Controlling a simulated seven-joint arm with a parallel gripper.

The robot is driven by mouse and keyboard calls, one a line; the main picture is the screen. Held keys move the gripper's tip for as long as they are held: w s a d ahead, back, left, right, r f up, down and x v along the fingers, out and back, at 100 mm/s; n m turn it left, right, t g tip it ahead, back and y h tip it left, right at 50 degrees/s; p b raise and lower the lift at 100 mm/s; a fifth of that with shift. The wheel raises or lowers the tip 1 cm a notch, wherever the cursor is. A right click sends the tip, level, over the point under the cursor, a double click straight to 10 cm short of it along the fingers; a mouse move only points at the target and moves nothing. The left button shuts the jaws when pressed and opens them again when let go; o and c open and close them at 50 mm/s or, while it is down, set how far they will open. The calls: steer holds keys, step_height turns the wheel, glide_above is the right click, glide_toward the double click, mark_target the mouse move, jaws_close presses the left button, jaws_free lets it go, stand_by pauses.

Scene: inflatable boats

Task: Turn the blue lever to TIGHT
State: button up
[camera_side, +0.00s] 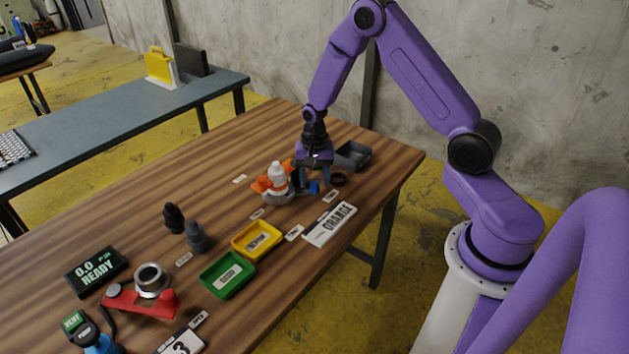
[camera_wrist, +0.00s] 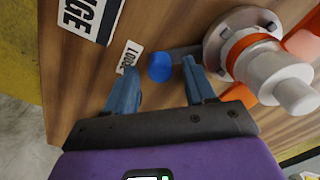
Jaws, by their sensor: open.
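The blue lever knob (camera_wrist: 160,67) sits at the end of a short dark bar that runs to a round grey flange (camera_wrist: 212,42). It also shows in the side view (camera_side: 314,187). The flange carries a white and orange valve body (camera_wrist: 270,70), seen in the side view too (camera_side: 277,175). The knob lies near a white label reading LOOSE (camera_wrist: 128,57); a TIGHT label is not readable. My gripper (camera_wrist: 160,75) is open, with its blue fingers either side of the knob. It shows low over the table in the side view (camera_side: 313,178). Contact with the knob cannot be told.
Yellow (camera_side: 257,240) and green (camera_side: 228,275) trays and two dark knobbed pieces (camera_side: 195,237) stand to the left.

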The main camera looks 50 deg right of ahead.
steer(key=shift+f, duration=0.55)
jaws_close()
